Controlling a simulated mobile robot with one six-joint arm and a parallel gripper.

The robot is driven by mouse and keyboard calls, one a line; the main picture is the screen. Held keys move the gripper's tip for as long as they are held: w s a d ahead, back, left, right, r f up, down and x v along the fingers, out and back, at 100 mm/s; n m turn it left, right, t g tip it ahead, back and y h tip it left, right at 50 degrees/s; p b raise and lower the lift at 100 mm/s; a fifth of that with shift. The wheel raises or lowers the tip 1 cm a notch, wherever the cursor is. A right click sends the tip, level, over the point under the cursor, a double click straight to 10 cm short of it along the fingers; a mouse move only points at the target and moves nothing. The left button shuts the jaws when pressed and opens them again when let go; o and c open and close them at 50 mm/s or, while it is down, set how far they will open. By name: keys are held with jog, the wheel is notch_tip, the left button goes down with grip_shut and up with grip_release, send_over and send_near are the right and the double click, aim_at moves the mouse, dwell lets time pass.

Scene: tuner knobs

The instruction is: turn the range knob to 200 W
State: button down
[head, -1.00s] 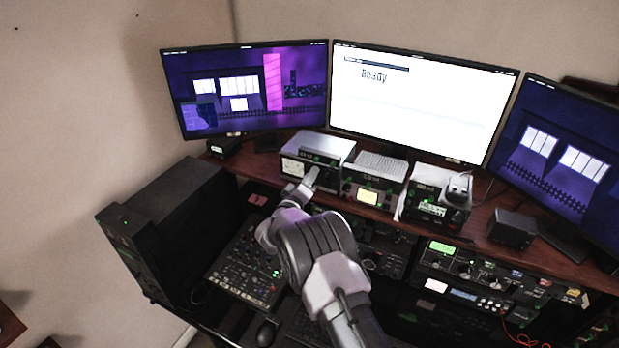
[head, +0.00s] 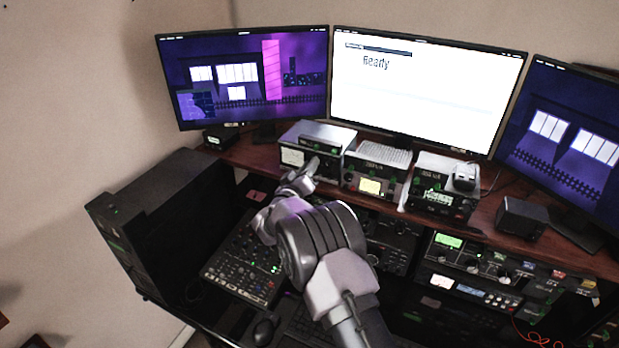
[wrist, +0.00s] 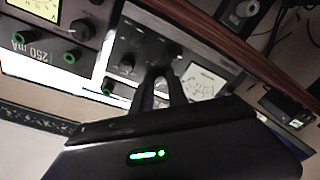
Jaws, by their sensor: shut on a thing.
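The meter unit (head: 318,140) is a silver-topped box with a dark front, at the left of the shelf in the head view. Its pale dial (head: 292,157) is at the left of its front; a pale dial (wrist: 203,83) also shows in the wrist view, right of my fingers. My gripper (wrist: 163,80) is shut on a dark knob (wrist: 170,52) on the panel, mostly hidden by the fingers. Another dark knob (wrist: 127,64) sits left of the fingers. I cannot read the range marks or where the held knob points. In the head view my gripper (head: 311,166) reaches the unit's front.
A second unit (head: 370,184) with a lit yellow display stands right of the meter unit. Three monitors stand behind the shelf; the middle screen (head: 425,90) reads "Ready". In the wrist view, a neighbouring panel (wrist: 45,45) reads "250 mA".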

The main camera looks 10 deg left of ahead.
jog(key=m+b, duration=0.4)
jog(key=b, duration=0.3)
jog(key=shift+a+f+m, duration=0.1)
jog(key=shift+m, duration=0.2)
jog(key=c, duration=1.6)
grip_release()
jog(key=v, duration=1.7)
jog(key=shift+s+a+f+p, duration=0.1)
jog(key=shift+a+f+p, duration=0.1)
jog(key=shift+p, duration=0.15)
